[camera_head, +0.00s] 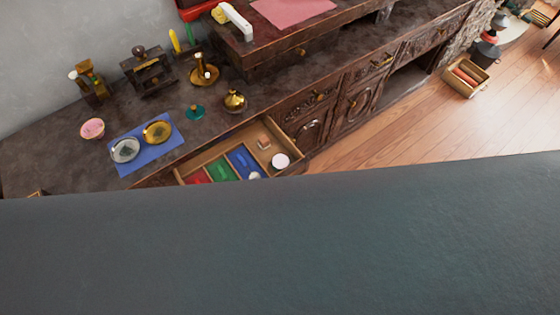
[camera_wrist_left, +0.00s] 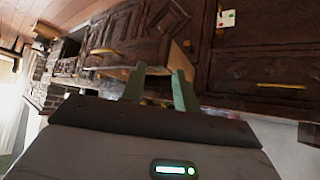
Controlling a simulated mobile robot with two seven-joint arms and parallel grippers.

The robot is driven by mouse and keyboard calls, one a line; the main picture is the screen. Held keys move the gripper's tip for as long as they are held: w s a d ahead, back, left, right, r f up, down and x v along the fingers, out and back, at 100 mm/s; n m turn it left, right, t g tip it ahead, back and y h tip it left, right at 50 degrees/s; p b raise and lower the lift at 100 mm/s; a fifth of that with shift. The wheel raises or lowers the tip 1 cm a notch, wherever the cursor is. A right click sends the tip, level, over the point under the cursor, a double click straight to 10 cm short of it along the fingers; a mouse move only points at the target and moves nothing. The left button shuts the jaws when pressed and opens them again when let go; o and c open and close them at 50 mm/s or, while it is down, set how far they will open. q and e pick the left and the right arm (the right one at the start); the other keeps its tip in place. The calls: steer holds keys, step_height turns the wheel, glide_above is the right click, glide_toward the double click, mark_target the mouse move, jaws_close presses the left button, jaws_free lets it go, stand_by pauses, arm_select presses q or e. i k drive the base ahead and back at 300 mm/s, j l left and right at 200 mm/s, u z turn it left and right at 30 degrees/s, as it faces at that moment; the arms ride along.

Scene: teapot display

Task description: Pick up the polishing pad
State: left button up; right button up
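In the head view, an open wooden drawer (camera_head: 297,168) holds a round pale pink-white piece (camera_head: 280,160) at its right end and a small tan block (camera_head: 264,142) further back. A round pink item in a dish (camera_head: 92,128) stands at the left of the dark counter. I cannot tell for sure which of these is the polishing pad. My left gripper (camera_wrist_left: 160,88) shows in the left wrist view, its two green-grey fingers apart with nothing seen between them, facing the carved cabinet front. No gripper shows in the head view. My right gripper is not in view.
A blue cloth (camera_head: 172,150) bears a silver dish (camera_head: 125,150) and a gold dish (camera_head: 157,132). A brass pot (camera_head: 234,101), a teal lid (camera_head: 195,112) and a candlestick (camera_head: 204,72) stand behind the drawer. A dark grey surface blocks the head view's lower half.

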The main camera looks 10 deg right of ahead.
mark_target(264, 142)
steer(key=i+l+u, duration=0.1)
steer(key=l, duration=0.25)
steer(key=i+l+u, duration=0.15)
steer(key=l, duration=0.25)
steer(key=i+l+u, duration=0.1)
steer(key=l, duration=0.25)
steer(key=i+l+u, duration=0.15)
steer(key=l, duration=0.25)
